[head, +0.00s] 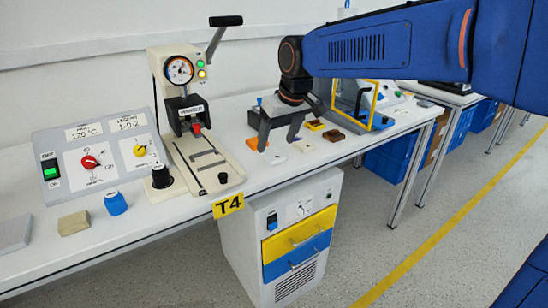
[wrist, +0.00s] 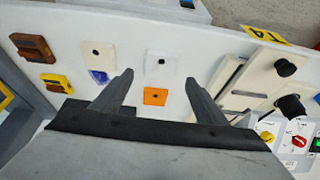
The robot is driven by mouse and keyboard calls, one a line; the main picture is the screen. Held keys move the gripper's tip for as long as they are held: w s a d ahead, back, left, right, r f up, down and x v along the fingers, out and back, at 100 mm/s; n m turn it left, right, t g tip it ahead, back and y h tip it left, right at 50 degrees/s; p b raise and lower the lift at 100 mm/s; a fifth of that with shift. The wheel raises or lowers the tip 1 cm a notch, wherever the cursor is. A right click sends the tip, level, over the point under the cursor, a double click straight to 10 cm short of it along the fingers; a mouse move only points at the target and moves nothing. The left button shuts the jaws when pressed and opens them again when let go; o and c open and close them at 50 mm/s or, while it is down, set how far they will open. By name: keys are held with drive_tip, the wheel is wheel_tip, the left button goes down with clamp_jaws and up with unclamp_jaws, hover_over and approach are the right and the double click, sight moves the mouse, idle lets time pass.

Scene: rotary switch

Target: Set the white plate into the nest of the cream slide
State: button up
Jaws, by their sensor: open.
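The white plate (wrist: 161,63), a flat square with a small dark hole, lies on the table; it also shows in the head view (head: 277,158). My gripper (wrist: 160,77) is open and empty, with its fingertips on either side of the plate's near edge in the wrist view. In the head view my gripper (head: 278,145) points down above the table, right of the press; its exact height is unclear. The cream slide (head: 230,180) extends forward from the press, with a dark-outlined nest and a black knob. No plate shows in the nest.
A paler cream plate (wrist: 97,52) lies beside the white one with blue at its edge. An orange block (wrist: 155,96), yellow piece (wrist: 57,83) and brown piece (wrist: 34,47) lie nearby. The press (head: 180,90) and control box (head: 95,155) stand left in the head view.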

sight(273, 153)
drive_tip(key=x, duration=0.4)
drive_tip(key=shift+f, duration=0.15)
drive_tip(key=c, duration=1.1)
drive_tip(key=shift+c, duration=0.2)
